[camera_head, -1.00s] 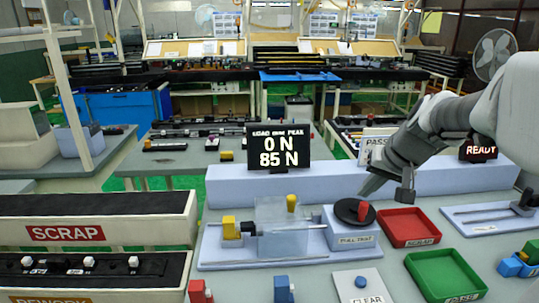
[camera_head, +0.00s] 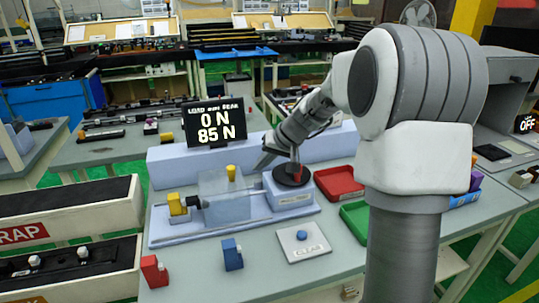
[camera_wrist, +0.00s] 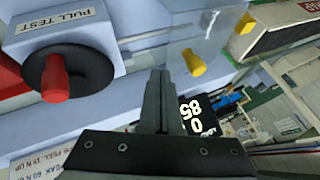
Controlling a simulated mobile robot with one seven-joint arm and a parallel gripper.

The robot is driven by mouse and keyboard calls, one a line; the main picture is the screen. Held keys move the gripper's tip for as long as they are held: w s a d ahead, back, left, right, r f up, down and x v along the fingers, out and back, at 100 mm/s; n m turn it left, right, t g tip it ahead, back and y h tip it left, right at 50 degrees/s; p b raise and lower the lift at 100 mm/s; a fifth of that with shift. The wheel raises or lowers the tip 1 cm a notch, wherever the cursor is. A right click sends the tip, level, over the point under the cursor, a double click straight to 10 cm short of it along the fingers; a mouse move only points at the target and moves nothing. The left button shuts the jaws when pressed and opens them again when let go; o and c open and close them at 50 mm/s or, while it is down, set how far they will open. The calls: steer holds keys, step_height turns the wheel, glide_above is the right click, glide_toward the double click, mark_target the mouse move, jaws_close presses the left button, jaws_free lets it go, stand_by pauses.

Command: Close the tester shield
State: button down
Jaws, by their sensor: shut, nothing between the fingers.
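The tester shield (camera_head: 222,200) is a clear panel on the pale blue tester base (camera_head: 170,238), with a yellow knob (camera_head: 231,172) at its top. It stands between a yellow clamp block (camera_head: 177,205) and the PULL TEST box (camera_head: 288,197). I cannot tell how far it is swung. My gripper (camera_head: 261,167) is shut and empty, right of the knob and apart from it, near the box's dark dial (camera_head: 291,175). In the wrist view, the shut fingertips (camera_wrist: 158,75) lie left of the yellow knob (camera_wrist: 194,63); the clear shield (camera_wrist: 195,30) shows above it.
The dial's red handle (camera_wrist: 55,80) stands close to my gripper in the wrist view. A display (camera_head: 215,122) reading 0 N and 85 N stands behind the shield. A red tray (camera_head: 338,182) lies to the right. A CLEAR button plate (camera_head: 302,243) and small blocks lie in front.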

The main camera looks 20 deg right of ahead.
steer(key=a, duration=0.1)
steer(key=w+a, duration=0.1)
steer(key=a, duration=0.2)
steer(key=shift+w+a+f, duration=0.1)
steer(key=shift+w+f, duration=0.1)
steer(key=shift+f, duration=0.1)
steer(key=a+p, duration=0.1)
steer(key=a, duration=1.3)
